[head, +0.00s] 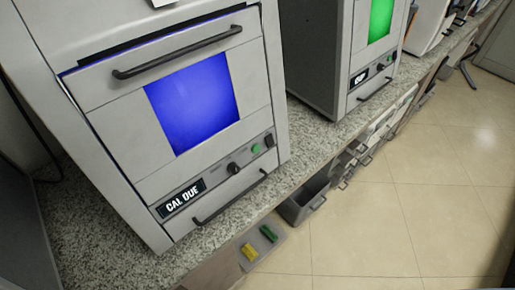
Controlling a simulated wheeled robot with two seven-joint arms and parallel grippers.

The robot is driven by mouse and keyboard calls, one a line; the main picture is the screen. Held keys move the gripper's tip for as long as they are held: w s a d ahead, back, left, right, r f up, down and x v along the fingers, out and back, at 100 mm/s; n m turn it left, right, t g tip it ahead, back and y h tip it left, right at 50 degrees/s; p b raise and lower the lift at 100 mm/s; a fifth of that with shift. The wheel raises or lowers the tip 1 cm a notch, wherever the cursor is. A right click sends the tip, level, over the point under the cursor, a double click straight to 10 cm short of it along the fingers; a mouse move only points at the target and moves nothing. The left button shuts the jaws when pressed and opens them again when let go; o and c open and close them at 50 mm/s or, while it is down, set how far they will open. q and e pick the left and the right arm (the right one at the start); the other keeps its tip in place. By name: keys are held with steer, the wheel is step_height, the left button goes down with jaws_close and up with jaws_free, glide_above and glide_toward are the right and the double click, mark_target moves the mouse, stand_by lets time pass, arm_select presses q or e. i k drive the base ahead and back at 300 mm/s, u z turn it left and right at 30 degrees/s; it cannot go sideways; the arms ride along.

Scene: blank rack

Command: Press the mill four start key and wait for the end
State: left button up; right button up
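A grey mill (110,120) stands on a speckled counter at the left, with a lit blue window (195,103). No number four is legible on either machine. Neither of my grippers is in view.
The speckled counter (95,225) runs from lower left to upper right. Below it, an open grey drawer (303,203) and a tray with a yellow block (249,252) and a green block (268,233) stick out. The tiled floor (400,210) at the right is clear.

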mark_target(255, 148)
steer(key=z, duration=0.6)
steer(key=k, duration=1.35)
steer(key=z, duration=0.4)
steer(key=i, duration=0.3)
steer(key=u, duration=1.1)
steer(key=i, duration=0.7)
steer(key=u, duration=0.35)
